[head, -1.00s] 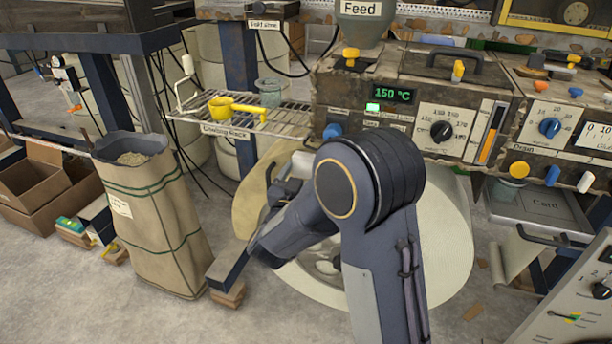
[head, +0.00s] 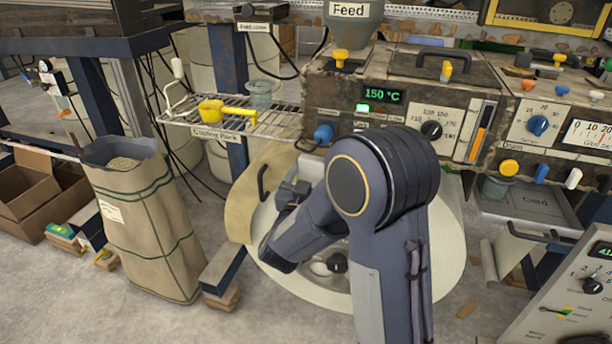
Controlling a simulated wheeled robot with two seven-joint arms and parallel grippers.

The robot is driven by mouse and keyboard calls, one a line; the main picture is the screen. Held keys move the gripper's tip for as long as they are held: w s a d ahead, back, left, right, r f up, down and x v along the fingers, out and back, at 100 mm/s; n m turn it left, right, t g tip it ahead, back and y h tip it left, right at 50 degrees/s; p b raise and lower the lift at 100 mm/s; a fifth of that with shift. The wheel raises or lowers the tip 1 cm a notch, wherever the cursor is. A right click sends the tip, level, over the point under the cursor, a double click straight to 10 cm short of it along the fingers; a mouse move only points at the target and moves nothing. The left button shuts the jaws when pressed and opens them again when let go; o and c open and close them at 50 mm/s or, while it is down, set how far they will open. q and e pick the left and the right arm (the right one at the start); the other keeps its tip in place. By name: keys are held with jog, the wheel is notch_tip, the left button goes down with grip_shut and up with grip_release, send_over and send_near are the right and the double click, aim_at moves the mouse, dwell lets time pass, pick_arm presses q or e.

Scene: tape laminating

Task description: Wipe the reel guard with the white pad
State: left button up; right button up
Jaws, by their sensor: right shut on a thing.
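A large pale reel (head: 445,255) stands under the heated machine. A tan curved panel with a dark handle, which looks like the reel guard (head: 240,205), covers its left side. My right arm crosses in front of the reel and hides much of it. My right gripper (head: 291,194) is at the guard's right edge, just right of the handle, and is small and partly hidden by my arm. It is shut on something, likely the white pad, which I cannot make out. Whether it touches the guard I cannot tell. My left gripper is out of view.
The cooling rack (head: 232,122) with a yellow scoop (head: 213,111) and a glass beaker (head: 262,95) juts out above the guard. A tall paper sack (head: 145,225) stands at left, with cardboard boxes (head: 35,195) beyond. A control panel (head: 565,300) is at lower right.

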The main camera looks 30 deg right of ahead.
aim_at(301, 170)
jog(key=shift+w+a, duration=0.55)
jog(key=shift+w, duration=0.2)
jog(key=shift+w+a, duration=0.5)
jog(key=shift+w, duration=0.2)
dwell(0.6)
jog(key=v, duration=0.6)
jog(key=shift+r, duration=0.35)
jog(key=shift+s, duration=0.15)
jog(key=shift+v, duration=1.45)
jog(key=shift+r, duration=0.15)
